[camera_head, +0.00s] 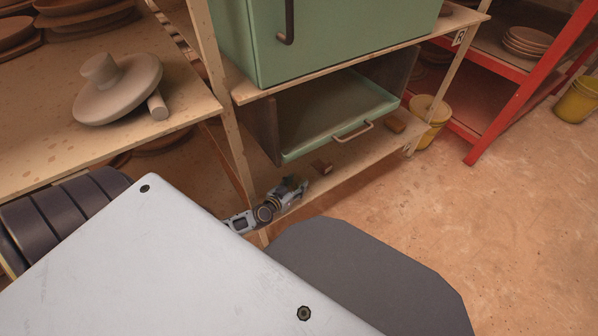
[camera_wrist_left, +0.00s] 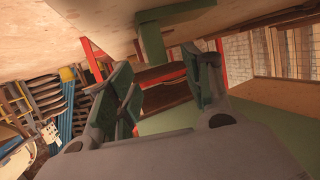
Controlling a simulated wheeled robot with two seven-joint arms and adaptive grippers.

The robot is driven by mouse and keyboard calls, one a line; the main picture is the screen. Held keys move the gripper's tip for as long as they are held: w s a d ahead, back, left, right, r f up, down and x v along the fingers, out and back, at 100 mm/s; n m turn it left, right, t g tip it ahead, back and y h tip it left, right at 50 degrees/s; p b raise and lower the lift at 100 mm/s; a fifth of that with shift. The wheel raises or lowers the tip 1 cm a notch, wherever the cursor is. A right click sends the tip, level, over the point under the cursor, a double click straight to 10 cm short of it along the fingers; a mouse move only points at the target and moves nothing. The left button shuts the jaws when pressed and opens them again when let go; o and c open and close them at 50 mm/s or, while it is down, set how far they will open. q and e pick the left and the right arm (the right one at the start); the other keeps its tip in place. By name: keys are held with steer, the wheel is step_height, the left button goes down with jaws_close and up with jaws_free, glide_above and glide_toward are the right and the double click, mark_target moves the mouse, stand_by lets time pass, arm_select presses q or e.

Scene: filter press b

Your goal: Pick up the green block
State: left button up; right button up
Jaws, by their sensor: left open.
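In the left wrist view a green block-like shape (camera_wrist_left: 152,46) shows beyond the gap between my left fingers, against the wooden shelf board. A short green bar joins its upper end. My left gripper (camera_wrist_left: 165,85) is open, its two dark fingers spread with clear space between them. In the head view my left gripper (camera_head: 294,188) is at the front edge of the lower shelf. A small dark green patch shows at its fingertips; I cannot tell whether this is block or finger. My right gripper is not in view.
A green tray (camera_head: 335,122) with a handle stands on the lower wooden shelf. A green cabinet (camera_head: 330,35) is above. A yellow bucket (camera_head: 430,118) and red rack (camera_head: 485,130) stand to the right.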

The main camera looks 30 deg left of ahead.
mark_target(302, 182)
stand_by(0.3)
arm_select(q)
steer(key=shift+w+d+f+b, duration=0.2)
steer(key=shift+w+f+b, duration=0.15)
steer(key=shift+w+b, duration=0.3)
steer(key=shift+w+d+f+b, duration=0.15)
steer(key=shift+w+f+b, duration=0.25)
steer(key=shift+w, duration=0.35)
steer(key=shift+b+x, duration=0.5)
steer(key=shift+x, duration=0.5)
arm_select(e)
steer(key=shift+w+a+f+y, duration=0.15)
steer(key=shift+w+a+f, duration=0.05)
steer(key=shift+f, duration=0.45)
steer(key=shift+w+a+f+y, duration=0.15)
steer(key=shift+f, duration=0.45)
arm_select(q)
steer(key=shift+r, duration=0.1)
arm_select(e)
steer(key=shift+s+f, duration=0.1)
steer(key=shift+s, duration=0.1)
arm_select(q)
jaws_close()
